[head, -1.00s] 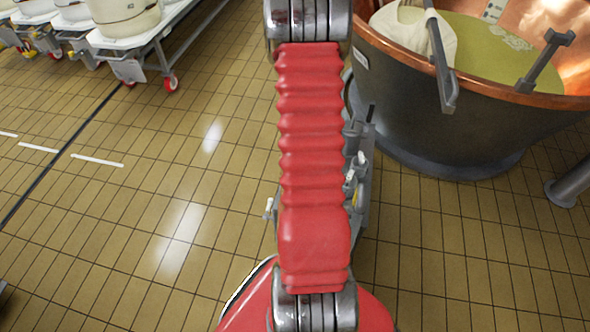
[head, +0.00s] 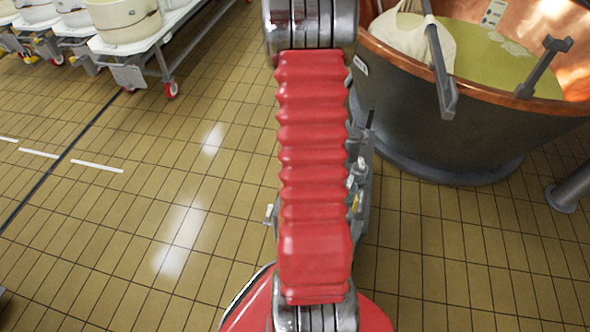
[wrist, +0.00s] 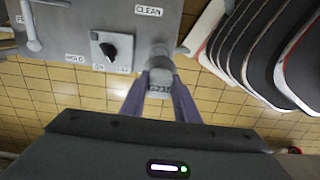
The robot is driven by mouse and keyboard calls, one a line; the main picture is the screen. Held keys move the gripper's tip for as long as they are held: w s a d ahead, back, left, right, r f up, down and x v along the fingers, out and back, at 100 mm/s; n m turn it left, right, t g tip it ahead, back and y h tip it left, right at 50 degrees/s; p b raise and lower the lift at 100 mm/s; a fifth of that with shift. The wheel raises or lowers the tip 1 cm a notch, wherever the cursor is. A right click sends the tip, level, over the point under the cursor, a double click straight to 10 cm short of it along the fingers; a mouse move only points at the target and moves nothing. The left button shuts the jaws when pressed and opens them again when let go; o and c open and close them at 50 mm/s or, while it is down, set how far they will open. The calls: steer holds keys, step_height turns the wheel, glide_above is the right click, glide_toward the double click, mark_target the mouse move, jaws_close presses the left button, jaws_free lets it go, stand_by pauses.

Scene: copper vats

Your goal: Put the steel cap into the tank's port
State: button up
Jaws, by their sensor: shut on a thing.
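In the wrist view my gripper (wrist: 158,108) is shut on a grey, rounded metal piece, the steel cap (wrist: 159,84), which carries a small label with dark characters. The cap sits between the two dark purple-grey fingers. Just beyond it, a grey cylindrical stub (wrist: 155,57) stands at the lower right edge of a grey panel (wrist: 75,42). It may be the tank's port; I cannot tell whether the cap touches it or is in it. In the head view my arm hides the gripper and the cap.
The panel has a black rotary switch (wrist: 110,50) and a CLEAN label (wrist: 148,10). Dark curved shapes (wrist: 265,50) fill the wrist view's upper right. In the head view a copper-lined vat (head: 450,125) stands right, a wheeled white cart (head: 150,45) upper left. Tiled floor is clear at left.

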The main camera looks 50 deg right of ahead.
steer(key=shift+r, duration=1.05)
steer(key=shift+w, duration=0.1)
stand_by(0.8)
steer(key=shift+w+a, duration=0.25)
steer(key=shift+w, duration=0.05)
steer(key=w+a+f+m, duration=0.1)
steer(key=w+a+m, duration=0.1)
steer(key=w+a, duration=1.3)
steer(key=w+a+m, duration=0.1)
steer(key=w+a, duration=0.1)
steer(key=a, duration=0.8)
steer(key=w+a+f+m, duration=0.1)
steer(key=w+a, duration=0.2)
steer(key=a, duration=0.8)
steer(key=shift+w+a+m, duration=0.15)
steer(key=shift+a+m, duration=0.15)
